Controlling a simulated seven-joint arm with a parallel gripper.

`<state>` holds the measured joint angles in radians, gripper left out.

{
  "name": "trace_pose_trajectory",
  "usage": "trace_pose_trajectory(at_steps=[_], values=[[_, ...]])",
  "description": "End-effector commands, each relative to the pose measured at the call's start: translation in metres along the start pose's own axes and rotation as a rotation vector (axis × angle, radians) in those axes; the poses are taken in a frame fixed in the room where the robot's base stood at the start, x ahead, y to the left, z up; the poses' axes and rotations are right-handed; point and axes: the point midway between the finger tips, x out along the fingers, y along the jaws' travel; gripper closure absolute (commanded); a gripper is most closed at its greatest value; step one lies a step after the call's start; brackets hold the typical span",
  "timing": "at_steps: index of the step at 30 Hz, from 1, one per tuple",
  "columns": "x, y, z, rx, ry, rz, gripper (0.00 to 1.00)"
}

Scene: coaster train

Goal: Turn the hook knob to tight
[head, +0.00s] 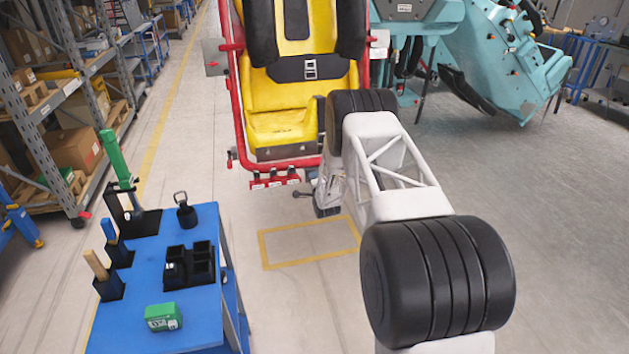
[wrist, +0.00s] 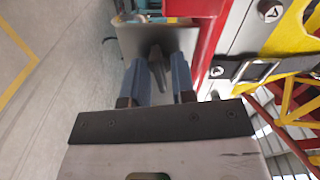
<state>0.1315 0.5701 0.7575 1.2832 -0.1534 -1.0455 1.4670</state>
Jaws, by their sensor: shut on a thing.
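The hook knob (wrist: 157,67) is a dark grey, tapered piece in front of a grey metal plate (wrist: 186,40) beside a red frame tube in the wrist view. My gripper (wrist: 156,76) has its two blue fingers on either side of the knob and is shut on it. The knob's far end and any marking for tight are not readable.
A yellow coaster seat (head: 285,100) in a red frame stands ahead of my arm. A blue cart (head: 200,325) with tools, a black tray (head: 190,268) and a green box (head: 162,317) is at left. Shelving lines the far left.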

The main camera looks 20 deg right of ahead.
Motion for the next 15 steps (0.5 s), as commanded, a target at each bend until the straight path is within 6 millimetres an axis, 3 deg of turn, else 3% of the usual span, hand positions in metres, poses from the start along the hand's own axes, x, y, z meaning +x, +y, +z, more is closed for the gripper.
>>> trace_pose_trajectory(at_steps=[15], values=[[0.0004, -0.0006, -0.0007, 0.195, 0.001, -0.001, 0.99]])
